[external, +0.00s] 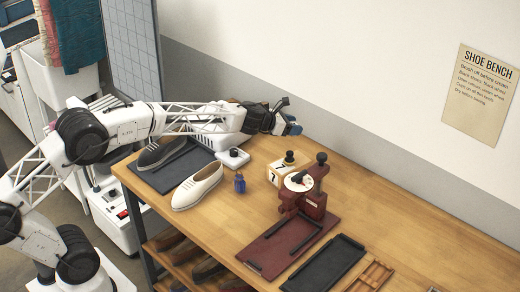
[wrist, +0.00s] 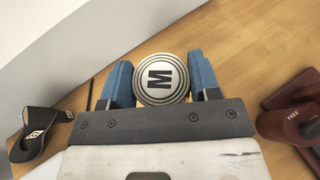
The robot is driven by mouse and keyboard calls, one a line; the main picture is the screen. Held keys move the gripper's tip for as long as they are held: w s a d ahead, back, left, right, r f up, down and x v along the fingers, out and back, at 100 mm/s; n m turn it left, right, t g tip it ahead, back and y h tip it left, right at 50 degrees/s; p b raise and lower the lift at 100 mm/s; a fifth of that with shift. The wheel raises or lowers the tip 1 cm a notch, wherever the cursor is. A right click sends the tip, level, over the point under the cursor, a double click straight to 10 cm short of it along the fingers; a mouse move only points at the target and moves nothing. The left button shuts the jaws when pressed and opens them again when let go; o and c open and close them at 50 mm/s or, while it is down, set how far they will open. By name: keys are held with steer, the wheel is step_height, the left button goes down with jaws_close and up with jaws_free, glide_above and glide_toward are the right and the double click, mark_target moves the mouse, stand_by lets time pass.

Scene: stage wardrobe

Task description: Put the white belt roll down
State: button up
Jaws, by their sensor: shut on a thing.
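In the external view my gripper (external: 291,127) is stretched out over the far side of the wooden bench (external: 345,190), near the wall. The roll is hard to make out there. In the wrist view, bench wood shows behind the roll; I cannot tell whether the roll touches it.
A maroon machine (external: 306,195) stands right of a cream block (external: 279,174). A black tray (external: 322,264) lies in front. The bench's back right is clear.

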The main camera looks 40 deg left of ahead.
steer(key=s+d+f+m+g+h, duration=0.1)
steer(key=d+f+m+g+h, duration=0.1)
steer(key=d+m+g, duration=0.5)
steer(key=s+d+f+m+g+h, duration=0.1)
steer(key=d+m+g+h, duration=0.3)
steer(key=d, duration=1.3)
steer(key=shift+s+d+f+m+g+h, duration=0.4)
steer(key=shift+f+m+g, duration=0.1)
steer(key=shift+m+g, duration=1.6)
steer(key=shift+f, duration=2.5)
steer(key=shift+f, duration=2.5)
steer(key=shift+f, duration=0.55)
